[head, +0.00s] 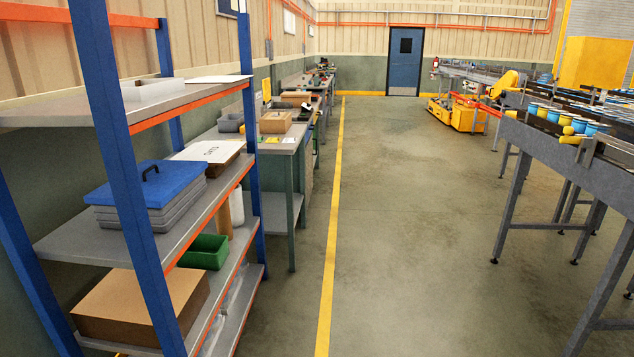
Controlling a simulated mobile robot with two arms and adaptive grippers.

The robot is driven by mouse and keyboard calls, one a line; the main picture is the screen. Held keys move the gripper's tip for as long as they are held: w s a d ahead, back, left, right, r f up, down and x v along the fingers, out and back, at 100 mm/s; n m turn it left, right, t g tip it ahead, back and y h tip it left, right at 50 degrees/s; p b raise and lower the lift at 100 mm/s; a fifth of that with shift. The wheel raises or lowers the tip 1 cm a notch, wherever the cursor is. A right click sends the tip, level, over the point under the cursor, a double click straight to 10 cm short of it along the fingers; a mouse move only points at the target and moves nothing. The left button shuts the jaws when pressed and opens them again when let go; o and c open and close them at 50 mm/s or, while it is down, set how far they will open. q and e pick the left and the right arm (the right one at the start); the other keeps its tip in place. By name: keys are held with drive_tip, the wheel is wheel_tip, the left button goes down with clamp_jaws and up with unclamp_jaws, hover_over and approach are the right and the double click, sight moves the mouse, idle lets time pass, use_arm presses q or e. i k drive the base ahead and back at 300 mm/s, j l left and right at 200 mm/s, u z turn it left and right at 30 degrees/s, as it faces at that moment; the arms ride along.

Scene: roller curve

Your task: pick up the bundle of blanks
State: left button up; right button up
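No bundle of blanks can be made out with certainty. On the middle shelf of the rack at the left, a flat stack (212,153) has a white top with dark lettering and brown layers under it; I cannot tell whether it is the bundle. A brown cardboard block or box (140,305) lies on the lower shelf, partly hidden behind a blue post. Neither of my grippers is in view.
The blue-posted rack (125,150) also holds grey trays under a blue lid (150,184) and a green bin (205,252). Workbenches stand beyond it. A roller conveyor (570,150) with cans is at right. The floor (410,220) between is clear. A yellow vehicle (460,113) stands farther back.

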sight(216, 153)
drive_tip(key=i, duration=1.65)
drive_tip(key=i+u, duration=0.45)
drive_tip(key=i+l+u, duration=0.2)
drive_tip(key=i+u, duration=0.2)
